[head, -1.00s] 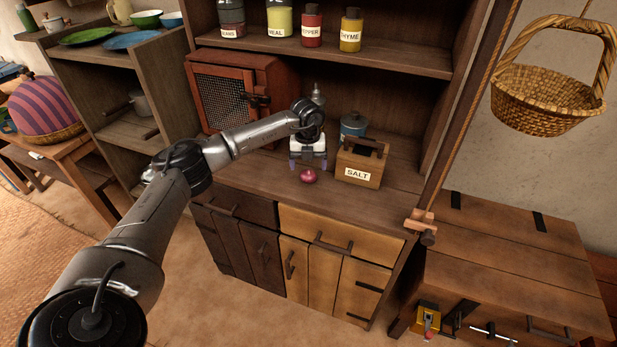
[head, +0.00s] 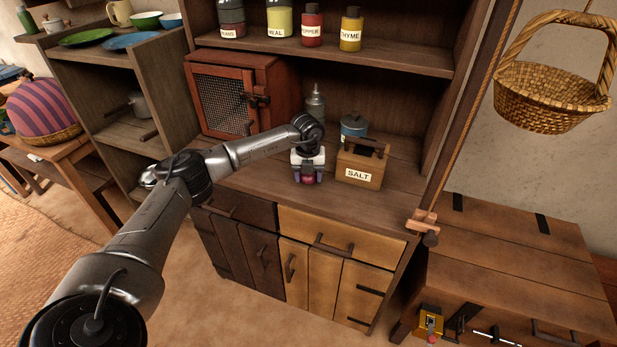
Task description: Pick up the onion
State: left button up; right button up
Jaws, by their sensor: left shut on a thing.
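The onion (head: 308,180) is small and purplish red. It sits at the counter of the wooden cabinet, left of the salt box. My left gripper (head: 308,177) is shut on the onion, with a finger on each side. The gripper body hides the onion's upper part. I cannot tell whether the onion still touches the counter. My right gripper is not in view.
A wooden salt box (head: 361,166) stands close right of the gripper, with a blue canister (head: 353,127) behind it. A red mesh-fronted cabinet (head: 238,93) stands at the left. The counter front (head: 268,185) is clear. A wicker basket (head: 549,97) hangs at upper right.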

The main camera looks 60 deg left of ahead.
pick_arm(q)
jog(key=shift+c, duration=1.3)
